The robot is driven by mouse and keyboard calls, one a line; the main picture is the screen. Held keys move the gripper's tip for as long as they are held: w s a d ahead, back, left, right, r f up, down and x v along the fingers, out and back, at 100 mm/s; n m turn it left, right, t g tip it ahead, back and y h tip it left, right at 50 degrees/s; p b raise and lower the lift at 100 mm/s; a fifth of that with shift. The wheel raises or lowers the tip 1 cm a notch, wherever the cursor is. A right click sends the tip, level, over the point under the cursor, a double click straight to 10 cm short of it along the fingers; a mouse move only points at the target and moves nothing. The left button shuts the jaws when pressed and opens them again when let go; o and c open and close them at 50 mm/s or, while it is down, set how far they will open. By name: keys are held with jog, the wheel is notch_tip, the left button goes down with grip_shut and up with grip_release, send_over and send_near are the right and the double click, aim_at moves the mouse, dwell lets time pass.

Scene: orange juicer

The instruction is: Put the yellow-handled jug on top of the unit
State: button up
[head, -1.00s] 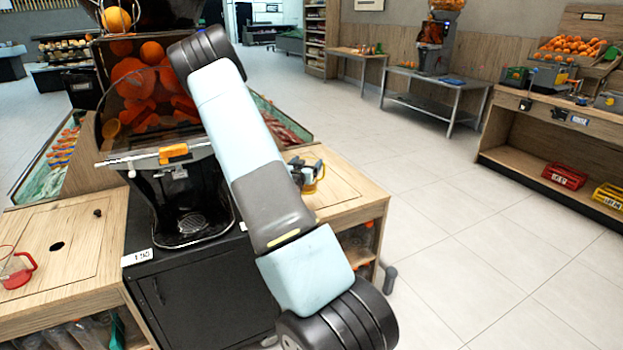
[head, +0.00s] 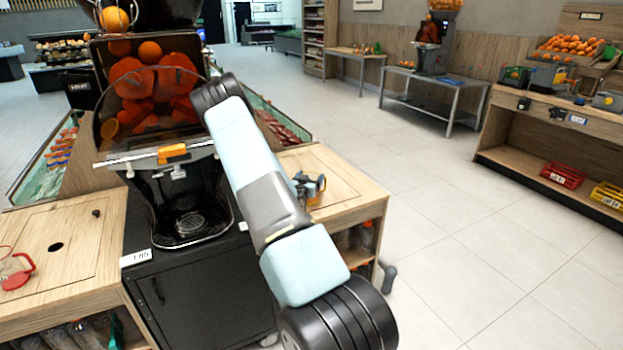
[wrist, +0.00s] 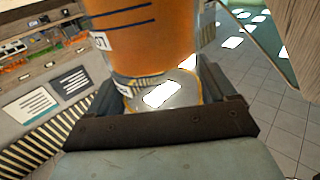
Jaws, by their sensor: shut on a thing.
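My gripper (wrist: 168,108) is shut on the yellow-handled jug (wrist: 150,45), which holds orange juice and has dark measuring lines on its side. The unit has a black cabinet front (head: 215,300) and wooden tops on both sides.
The juicer (head: 190,190) with oranges behind its cover stands mid-unit, close to my arm. A red-handled jug (head: 20,274) stands on the left wooden top (head: 60,225). The right top is bare to the right of the jug. Open tiled floor (head: 470,240) lies right.

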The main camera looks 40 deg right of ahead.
jog(key=shift+f, duration=0.1)
jog(key=o, duration=1.8)
jog(key=shift+o, duration=0.2)
jog(key=v, duration=1.2)
